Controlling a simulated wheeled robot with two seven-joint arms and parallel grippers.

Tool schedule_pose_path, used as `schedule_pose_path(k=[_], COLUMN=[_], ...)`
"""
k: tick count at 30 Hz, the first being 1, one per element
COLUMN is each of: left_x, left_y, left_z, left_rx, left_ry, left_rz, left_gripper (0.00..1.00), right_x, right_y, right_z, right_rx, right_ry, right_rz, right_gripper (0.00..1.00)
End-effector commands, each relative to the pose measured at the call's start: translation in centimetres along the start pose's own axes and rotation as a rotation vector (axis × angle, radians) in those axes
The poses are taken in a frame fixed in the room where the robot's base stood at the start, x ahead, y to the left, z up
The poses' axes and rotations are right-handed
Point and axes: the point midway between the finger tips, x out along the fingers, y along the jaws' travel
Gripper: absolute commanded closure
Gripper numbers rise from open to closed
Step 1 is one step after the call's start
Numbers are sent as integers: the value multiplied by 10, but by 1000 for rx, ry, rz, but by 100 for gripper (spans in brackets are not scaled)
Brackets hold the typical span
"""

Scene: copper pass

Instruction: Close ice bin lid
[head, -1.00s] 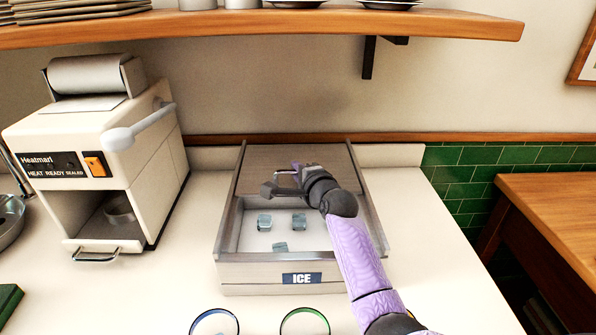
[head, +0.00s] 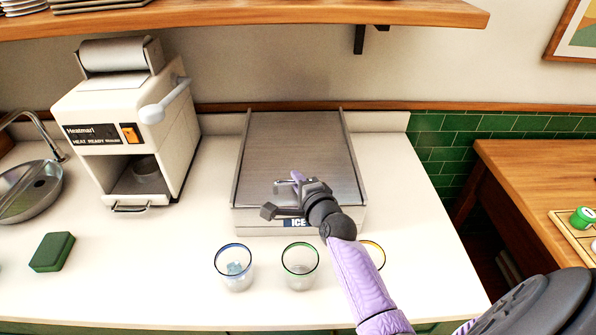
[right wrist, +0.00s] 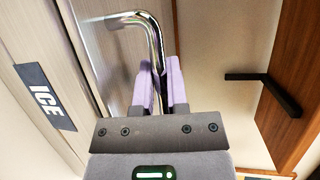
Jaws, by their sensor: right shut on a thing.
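The ice bin (head: 255,223) is a steel box on the white counter with a blue ICE label on its front. Its brushed metal lid (head: 298,140) lies flat between the side rails and reaches the front of the bin. No ice or open gap shows. My right gripper (head: 297,182) is over the lid's front edge, shut on the lid's chrome bar handle. In the right wrist view the handle (right wrist: 150,28) runs between the purple fingers, and the ICE label (right wrist: 45,97) shows at left. My left gripper is out of view.
Glasses with blue (head: 234,268), green (head: 300,268) and yellow rims stand in front of the bin, close to my right arm. A cream Heatmari machine (head: 135,125) stands at left. A wooden shelf (head: 250,22) overhangs the back. Bare counter lies right of the bin.

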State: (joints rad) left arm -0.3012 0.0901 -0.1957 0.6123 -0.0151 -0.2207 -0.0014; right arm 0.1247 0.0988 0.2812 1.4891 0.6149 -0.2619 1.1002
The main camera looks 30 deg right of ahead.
Motion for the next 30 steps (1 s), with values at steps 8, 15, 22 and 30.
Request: schedule_pose_path(k=[8,15,22,30], left_x=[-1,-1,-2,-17], left_y=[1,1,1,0], left_z=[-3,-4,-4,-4], left_rx=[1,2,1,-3], left_ry=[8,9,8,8], left_rz=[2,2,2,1], left_gripper=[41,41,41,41], right_x=[-2,-2,-5,-56], right_y=[4,4,2,0], right_z=[2,2,1,2], right_rx=[1,1,1,1], right_ry=[-3,-3,-2,-2], right_rz=[8,8,5,7], right_gripper=[100,68,68,68])
